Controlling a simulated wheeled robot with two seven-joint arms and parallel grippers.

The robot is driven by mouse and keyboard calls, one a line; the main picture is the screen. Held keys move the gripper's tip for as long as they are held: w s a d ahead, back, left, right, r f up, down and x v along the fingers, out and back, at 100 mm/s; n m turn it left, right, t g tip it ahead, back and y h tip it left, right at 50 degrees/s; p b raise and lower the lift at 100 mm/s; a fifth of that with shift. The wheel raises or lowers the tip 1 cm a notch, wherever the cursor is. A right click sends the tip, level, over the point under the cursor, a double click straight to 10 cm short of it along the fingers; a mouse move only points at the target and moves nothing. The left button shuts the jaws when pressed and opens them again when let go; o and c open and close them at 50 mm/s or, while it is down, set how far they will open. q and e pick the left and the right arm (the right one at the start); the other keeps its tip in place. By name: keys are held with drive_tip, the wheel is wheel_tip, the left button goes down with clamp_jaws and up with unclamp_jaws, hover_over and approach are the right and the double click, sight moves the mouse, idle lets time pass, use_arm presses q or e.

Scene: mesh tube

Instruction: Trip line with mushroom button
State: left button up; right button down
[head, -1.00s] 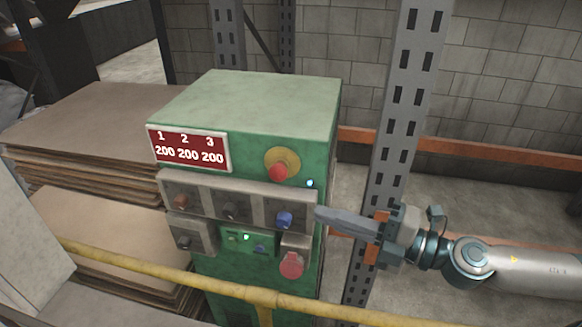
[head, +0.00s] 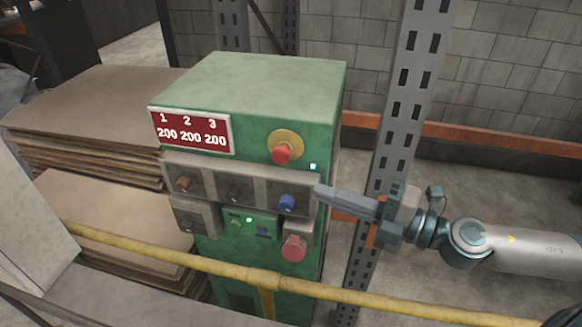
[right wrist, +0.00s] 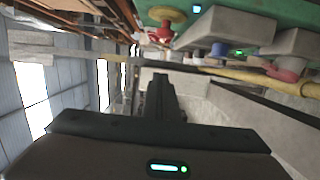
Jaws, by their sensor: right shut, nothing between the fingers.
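The green control cabinet (head: 255,85) stands in the middle of the head view. Its red mushroom button (head: 281,154) on a yellow round plate is at the upper right of the front face; it also shows in the right wrist view (right wrist: 160,33). A larger red mushroom button (head: 293,248) sits lower right, and shows in the wrist view too (right wrist: 287,70). My right gripper (head: 318,192) is shut and empty. Its fingertips are at the cabinet's right front edge, near the blue knob (head: 286,202) and below the upper button. Whether they touch the cabinet is unclear. My left gripper is not in view.
A yellow rail (head: 180,262) runs across in front of the cabinet. A grey perforated post (head: 400,120) and orange beams (head: 480,134) stand behind my right arm. Stacked brown boards (head: 85,105) lie left. A red display (head: 190,131) reads 200 three times.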

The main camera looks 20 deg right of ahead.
sight(285, 160)
drive_tip(key=w+a+p, duration=0.4)
drive_tip(key=w+p, duration=0.1)
drive_tip(key=w, duration=0.5)
drive_tip(key=shift+w, duration=0.15)
idle(0.9)
idle(0.3)
drive_tip(key=shift+w+d, duration=0.55)
drive_tip(key=shift+w, duration=0.2)
